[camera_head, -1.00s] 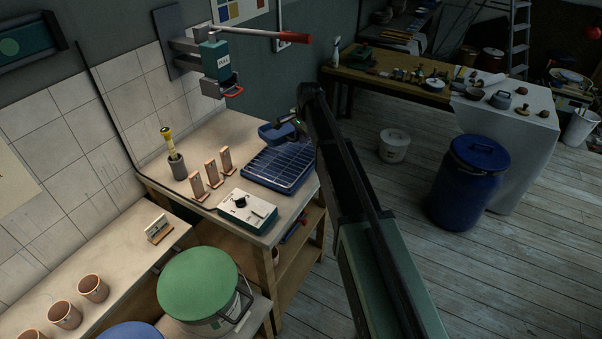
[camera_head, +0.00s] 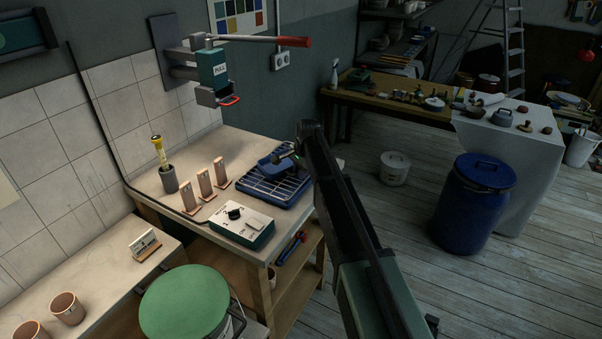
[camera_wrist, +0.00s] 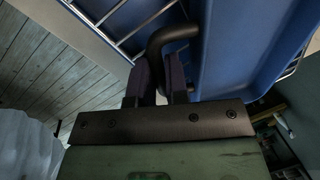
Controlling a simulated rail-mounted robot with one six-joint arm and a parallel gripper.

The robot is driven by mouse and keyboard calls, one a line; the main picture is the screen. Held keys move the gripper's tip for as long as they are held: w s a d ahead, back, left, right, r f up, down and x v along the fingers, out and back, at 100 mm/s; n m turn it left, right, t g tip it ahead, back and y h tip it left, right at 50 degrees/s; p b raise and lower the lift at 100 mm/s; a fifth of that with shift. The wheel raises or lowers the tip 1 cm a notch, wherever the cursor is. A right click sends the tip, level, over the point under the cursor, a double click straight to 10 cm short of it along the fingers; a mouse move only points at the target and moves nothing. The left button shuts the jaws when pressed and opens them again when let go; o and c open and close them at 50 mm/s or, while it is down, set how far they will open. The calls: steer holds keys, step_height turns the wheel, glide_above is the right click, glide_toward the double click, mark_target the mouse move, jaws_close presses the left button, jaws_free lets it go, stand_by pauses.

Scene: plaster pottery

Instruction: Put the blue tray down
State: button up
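The blue tray (camera_head: 268,169) is small and shallow, with a dark handle. It is over the back part of a larger blue basin with a wire grid (camera_head: 260,194) on the bench; whether it touches the grid cannot be told. My gripper (camera_head: 293,156) is at the tray's right side. In the wrist view, my gripper's fingers (camera_wrist: 160,82) are on both sides of the curved dark handle (camera_wrist: 172,36) and hold it. The tray's blue wall (camera_wrist: 235,45) fills the upper right there, and wires of the grid (camera_wrist: 133,22) show at the top left.
On the bench (camera_head: 160,207), a white-topped control box (camera_head: 238,222), upright wooden-looking blocks (camera_head: 204,183) and a yellow-topped tool in a grey holder (camera_head: 165,168) stand left of the basin. A wall-mounted press with a red-tipped lever (camera_head: 214,75) hangs above. A green-lidded bucket (camera_head: 184,303) stands in front.

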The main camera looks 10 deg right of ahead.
steer(key=o, duration=0.4)
steer(key=shift+c, duration=0.2)
steer(key=shift+r, duration=0.1)
step_height(320, 180, up, 12)
steer(key=s+d+p, duration=0.1)
steer(key=s+p, duration=0.1)
steer(key=p, duration=1)
steer(key=s+a+n+g+h, duration=0.1)
steer(key=s+a+n, duration=0.3)
steer(key=s+n, duration=0.8)
steer(key=s+g, duration=0.1)
steer(key=s, duration=2.2)
steer(key=shift+a+f+n, duration=0.15)
steer(key=shift+f+n, duration=0.05)
steer(key=shift+n, duration=0.2)
